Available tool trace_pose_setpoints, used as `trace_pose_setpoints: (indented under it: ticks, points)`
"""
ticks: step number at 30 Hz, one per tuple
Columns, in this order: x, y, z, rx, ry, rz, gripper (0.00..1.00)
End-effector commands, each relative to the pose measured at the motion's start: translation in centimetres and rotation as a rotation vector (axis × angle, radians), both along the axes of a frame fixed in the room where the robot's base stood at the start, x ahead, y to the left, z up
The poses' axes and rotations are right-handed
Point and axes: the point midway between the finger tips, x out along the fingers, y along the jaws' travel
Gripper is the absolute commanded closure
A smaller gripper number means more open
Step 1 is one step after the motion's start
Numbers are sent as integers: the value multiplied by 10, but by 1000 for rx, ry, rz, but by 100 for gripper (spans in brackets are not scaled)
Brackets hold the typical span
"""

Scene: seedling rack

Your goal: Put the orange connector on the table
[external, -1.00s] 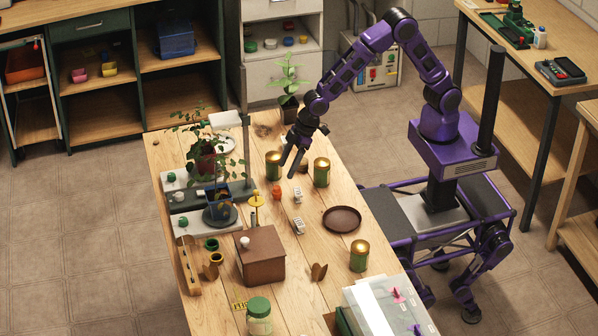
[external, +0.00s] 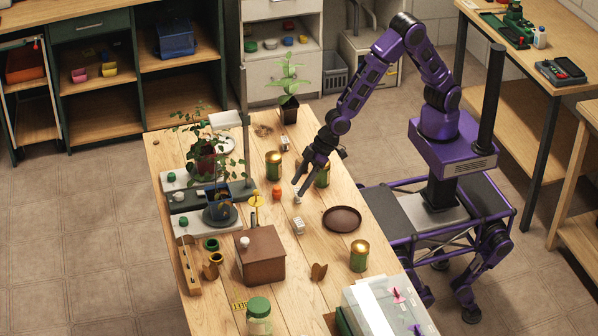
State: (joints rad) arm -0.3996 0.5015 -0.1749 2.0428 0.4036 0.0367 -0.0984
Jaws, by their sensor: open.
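A small orange object (external: 277,192), which looks like the orange connector, stands on the wooden table (external: 335,268) near its middle. My gripper (external: 300,190) is open, pointing down, a short way right of the orange object. Its fingertips are at or just above a small white part (external: 298,199), which they partly hide. I cannot tell whether they touch it.
Green-gold cans (external: 273,165) stand behind, one partly hidden by my gripper. A second white part (external: 298,226), a brown dish (external: 342,219) and a brown box (external: 261,256) are nearer.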

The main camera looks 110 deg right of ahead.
Motion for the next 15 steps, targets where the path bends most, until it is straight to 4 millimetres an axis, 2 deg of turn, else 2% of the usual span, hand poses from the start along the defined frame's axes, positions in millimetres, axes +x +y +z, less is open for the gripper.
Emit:
trace_pose_setpoints:
  ticks: [1,5,9,15]
  points:
    - [-12,20,-13,7,-32,-32,29]
    - [-32,37,-31,-1,-153,-150,29]
    - [-61,31,-35,-64,-310,-269,29]
    - [-96,8,-13,-175,-536,-374,29]
